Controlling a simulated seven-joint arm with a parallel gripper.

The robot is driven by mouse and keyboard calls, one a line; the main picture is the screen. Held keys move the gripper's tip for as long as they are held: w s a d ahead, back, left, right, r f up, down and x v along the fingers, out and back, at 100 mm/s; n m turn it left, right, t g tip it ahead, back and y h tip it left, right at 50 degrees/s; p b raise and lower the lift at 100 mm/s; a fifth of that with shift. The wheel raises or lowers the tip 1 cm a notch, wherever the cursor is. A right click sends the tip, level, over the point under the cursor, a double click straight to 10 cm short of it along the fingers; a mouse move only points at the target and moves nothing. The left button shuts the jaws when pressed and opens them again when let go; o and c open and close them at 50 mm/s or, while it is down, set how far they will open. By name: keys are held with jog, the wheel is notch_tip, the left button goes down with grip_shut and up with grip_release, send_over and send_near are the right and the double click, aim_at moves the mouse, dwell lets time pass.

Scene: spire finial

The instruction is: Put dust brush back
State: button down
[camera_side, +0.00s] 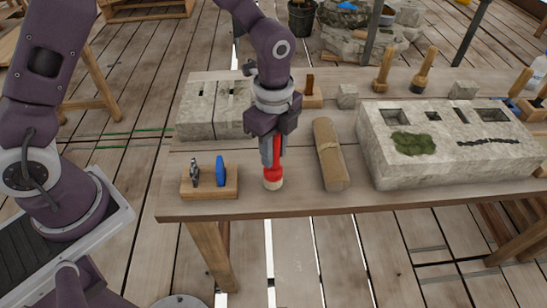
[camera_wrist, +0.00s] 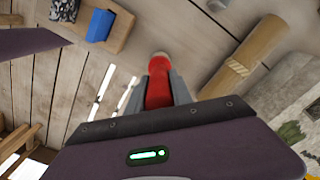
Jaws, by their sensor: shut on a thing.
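My gripper (camera_side: 272,155) points down over the table near its front edge and is shut on the dust brush (camera_side: 273,178). The brush has a red handle and a pale lower end, and it hangs about upright. I cannot tell whether its pale end touches the table. In the wrist view the red brush (camera_wrist: 159,88) sits between the two grey fingers. A small wooden tool block (camera_side: 210,189) stands to the left of the brush, holding a grey-black tool (camera_side: 194,172) and a blue tool (camera_side: 220,171). The block also shows at top left in the wrist view (camera_wrist: 120,30).
A tan rolled bundle (camera_side: 329,153) lies just right of my gripper. A large carved stone block (camera_side: 440,165) with moss fills the table's right side. A pale slotted stone (camera_side: 205,108) lies behind left. Mallets (camera_side: 384,72) stand at the back. Bare table lies between the tool block and the brush.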

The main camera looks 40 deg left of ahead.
jog(key=shift+f, duration=0.85)
jog(key=c, duration=1.1)
grip_release()
jog(key=shift+f, duration=0.1)
jog(key=shift+c, duration=0.2)
notch_tip(320, 180, up, 12)
jog(key=shift+r, duration=0.2)
jog(key=s+a+r+n+t, duration=0.2)
jog(key=s+a+r+n, duration=0.35)
jog(key=r, duration=0.25)
jog(key=s+a+r+n+t, duration=0.1)
jog(key=s+a+n, duration=0.1)
jog(key=s+n, duration=0.4)
jog(key=s+a+r+n+t, duration=0.1)
jog(key=s+a+n+t, duration=0.1)
jog(key=s+n, duration=0.4)
jog(key=s+a, duration=0.1)
jog(key=s, duration=0.1)
jog(key=shift+s+t, duration=0.3)
jog(key=shift+s, duration=0.1)
